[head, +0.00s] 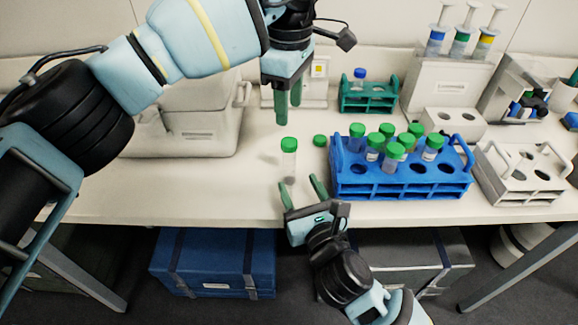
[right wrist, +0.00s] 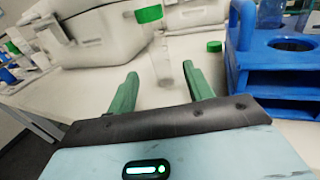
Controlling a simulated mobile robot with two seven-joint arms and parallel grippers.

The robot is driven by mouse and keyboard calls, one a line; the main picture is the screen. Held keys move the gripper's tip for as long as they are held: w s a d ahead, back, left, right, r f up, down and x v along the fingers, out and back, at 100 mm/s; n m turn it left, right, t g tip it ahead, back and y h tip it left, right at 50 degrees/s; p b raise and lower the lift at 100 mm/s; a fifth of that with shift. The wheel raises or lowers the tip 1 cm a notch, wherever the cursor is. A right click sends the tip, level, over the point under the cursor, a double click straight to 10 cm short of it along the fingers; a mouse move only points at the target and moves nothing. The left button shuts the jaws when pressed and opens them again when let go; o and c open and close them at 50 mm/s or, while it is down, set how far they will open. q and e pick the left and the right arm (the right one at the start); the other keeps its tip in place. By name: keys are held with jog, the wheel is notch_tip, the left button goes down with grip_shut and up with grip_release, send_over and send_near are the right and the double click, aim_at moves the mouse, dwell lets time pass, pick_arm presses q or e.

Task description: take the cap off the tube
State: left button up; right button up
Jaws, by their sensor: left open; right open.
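A clear tube (head: 289,165) with a green cap (head: 289,144) stands apart from the racks, left of the blue rack. In the right wrist view the tube (right wrist: 162,62) shows beyond and between my right fingertips, with its green cap (right wrist: 149,14) on top. Another green cap (head: 320,140) lies loose on the table, right of the tube; it also shows in the right wrist view (right wrist: 214,46). My left gripper (head: 288,104) is open and empty, pointing down above the tube. My right gripper (head: 300,187) is open and empty at the table's front, close to the tube's lower end.
The blue rack (head: 400,188) right of the tube holds several green-capped tubes. A white rack (head: 520,190) stands farther right. A teal rack (head: 369,100) with a blue-capped tube stands behind. A large pale case (head: 190,135) stands left. The table's front strip left of the tube is clear.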

aim_at(286, 160)
jog(key=x, duration=0.9)
grip_shut()
